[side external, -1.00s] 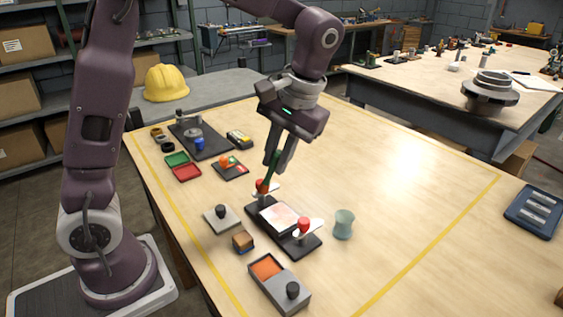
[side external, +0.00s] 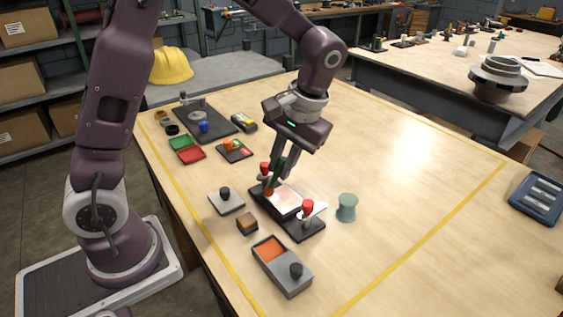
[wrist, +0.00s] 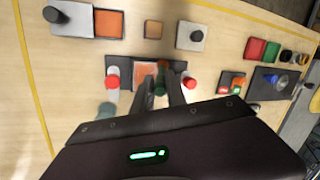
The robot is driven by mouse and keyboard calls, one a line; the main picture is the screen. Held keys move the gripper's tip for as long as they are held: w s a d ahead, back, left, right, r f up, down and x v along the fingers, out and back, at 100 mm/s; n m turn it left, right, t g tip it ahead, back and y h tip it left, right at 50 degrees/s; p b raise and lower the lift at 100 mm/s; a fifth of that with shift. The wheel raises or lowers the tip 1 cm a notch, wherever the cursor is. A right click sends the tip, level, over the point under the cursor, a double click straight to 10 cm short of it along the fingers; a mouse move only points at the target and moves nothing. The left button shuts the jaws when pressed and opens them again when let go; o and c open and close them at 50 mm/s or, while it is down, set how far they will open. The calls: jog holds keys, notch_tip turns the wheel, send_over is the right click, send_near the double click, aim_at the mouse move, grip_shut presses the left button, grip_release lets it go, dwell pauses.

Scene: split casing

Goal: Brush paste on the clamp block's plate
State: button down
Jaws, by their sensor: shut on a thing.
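The clamp block (side external: 304,231) is a dark base with a pale plate (side external: 287,203) on top. Two red-knobbed clamps stand at its ends, the far one (side external: 265,168) and the near one (side external: 308,208). Orange-pink colour covers part of the plate, which also shows in the wrist view (wrist: 144,71). My gripper (side external: 276,178) is shut on a green-handled brush (wrist: 161,82). The brush's orange tip (side external: 268,191) is low at the plate's left edge, beside the far clamp. I cannot tell whether it touches the plate. The fingers hide part of the brush.
A grey tray (side external: 290,285) with an orange compartment (side external: 269,250) and black knob lies in front. A small brown block (side external: 247,224), a grey plate with a black knob (side external: 226,203) and a green cup (side external: 347,208) stand around.

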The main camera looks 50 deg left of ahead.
jog(key=shift+f, duration=0.85)
jog(key=shift+w, duration=1.9)
jog(key=shift+s, duration=1.95)
jog(key=shift+w+r, duration=0.1)
jog(key=shift+w, duration=1.8)
jog(key=shift+s, duration=1.9)
jog(key=shift+r, duration=3)
